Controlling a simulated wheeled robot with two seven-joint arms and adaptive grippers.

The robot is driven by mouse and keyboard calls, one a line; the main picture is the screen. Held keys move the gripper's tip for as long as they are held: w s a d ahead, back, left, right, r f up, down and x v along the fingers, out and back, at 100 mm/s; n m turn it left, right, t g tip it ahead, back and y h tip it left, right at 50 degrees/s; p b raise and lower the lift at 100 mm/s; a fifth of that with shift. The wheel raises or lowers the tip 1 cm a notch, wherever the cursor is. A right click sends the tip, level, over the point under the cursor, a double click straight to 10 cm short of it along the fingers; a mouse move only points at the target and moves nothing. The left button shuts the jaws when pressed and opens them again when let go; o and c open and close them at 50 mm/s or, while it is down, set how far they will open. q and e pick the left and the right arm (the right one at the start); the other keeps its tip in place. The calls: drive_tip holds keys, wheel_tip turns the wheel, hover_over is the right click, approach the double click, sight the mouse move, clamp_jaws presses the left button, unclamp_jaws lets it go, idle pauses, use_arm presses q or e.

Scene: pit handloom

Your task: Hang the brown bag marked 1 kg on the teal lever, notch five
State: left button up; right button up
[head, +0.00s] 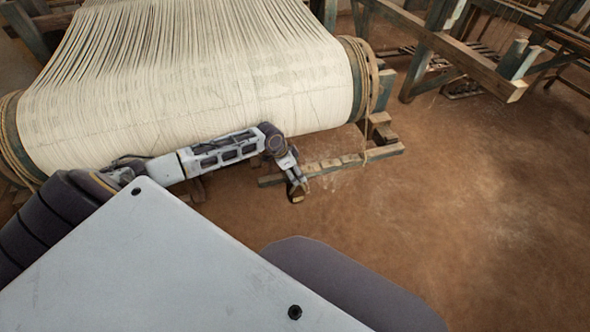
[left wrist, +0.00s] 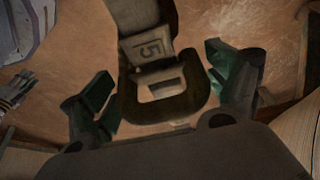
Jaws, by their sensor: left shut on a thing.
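My left gripper (head: 297,187) is in front of and below the large roll of threads in the head view. A small dark brown piece (head: 297,198) shows at its tip. In the left wrist view, a dark brown U-shaped loop (left wrist: 127,105) lies between the fingers of my left gripper (left wrist: 163,92), which is shut on it. A greyish block marked 5 (left wrist: 150,48) shows inside the loop. I cannot tell whether loop and block touch. A 1 kg mark and the teal lever cannot be made out. My right gripper is out of view.
The roll of pale threads (head: 200,75) fills the upper left, with rope (head: 370,85) at its right end. A low wooden bar (head: 340,162) lies behind my left gripper. A wooden frame (head: 465,60) stands at upper right. The brown floor (head: 470,220) at right is clear.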

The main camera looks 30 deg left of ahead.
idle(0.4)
use_arm(q)
drive_tip(key=o, duration=1.9)
drive_tip(key=shift+f, duration=0.1)
drive_tip(key=shift+c, duration=0.2)
drive_tip(key=shift+s+f, duration=0.1)
drive_tip(key=shift+v, duration=3.85)
